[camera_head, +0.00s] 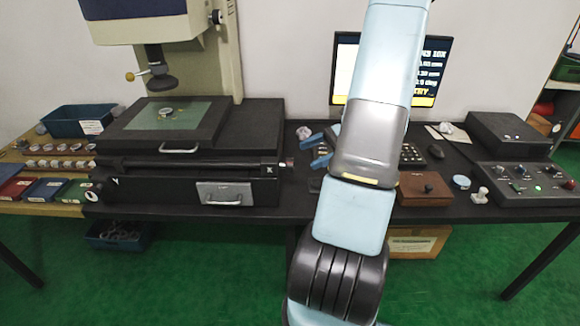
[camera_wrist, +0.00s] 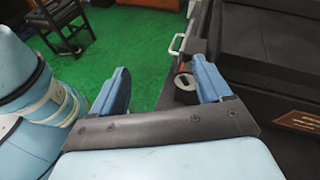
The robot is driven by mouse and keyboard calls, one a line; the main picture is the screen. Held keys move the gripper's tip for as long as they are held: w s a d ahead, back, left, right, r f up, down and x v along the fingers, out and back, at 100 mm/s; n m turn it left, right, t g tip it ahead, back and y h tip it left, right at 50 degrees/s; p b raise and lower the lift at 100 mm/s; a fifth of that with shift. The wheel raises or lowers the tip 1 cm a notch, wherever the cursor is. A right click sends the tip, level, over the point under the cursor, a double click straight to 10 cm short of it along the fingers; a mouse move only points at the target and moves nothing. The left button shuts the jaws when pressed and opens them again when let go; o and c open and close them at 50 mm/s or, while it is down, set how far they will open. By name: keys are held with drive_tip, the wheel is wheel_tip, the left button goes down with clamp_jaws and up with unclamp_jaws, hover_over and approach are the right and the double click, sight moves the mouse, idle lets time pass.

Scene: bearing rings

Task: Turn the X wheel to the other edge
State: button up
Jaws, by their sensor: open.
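The X wheel (camera_head: 288,163) is a small knob with a reddish part at the right end of the measuring machine's dark stage base (camera_head: 150,190). In the wrist view a dark knob with a grey face and a red band, which appears to be the X wheel (camera_wrist: 186,83), shows between the fingers, close to the right one. My gripper (camera_head: 316,150) is open, with its blue fingers just right of the wheel. In the wrist view my gripper (camera_wrist: 160,66) has its fingers wide apart, holding nothing. Contact with the wheel cannot be told.
The glass stage plate (camera_head: 168,115) with a ring on it lies above the base. Right of my arm stand a wooden box (camera_head: 425,190), a white stamp-like piece (camera_head: 480,195) and a control box (camera_head: 520,183).

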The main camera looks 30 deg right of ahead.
sight(292, 165)
drive_tip(key=s+d+f+m+t+y, duration=0.1)
drive_tip(key=s+d+f+m+t, duration=0.1)
drive_tip(key=d+f+m+t, duration=0.45)
drive_tip(key=shift+n+g, duration=0.25)
drive_tip(key=shift+n, duration=0.1)
drive_tip(key=x, duration=1.3)
drive_tip(key=shift+w+d+f, duration=0.1)
drive_tip(key=shift+w+d, duration=0.1)
drive_tip(key=shift+w, duration=0.15)
drive_tip(key=c, duration=1)
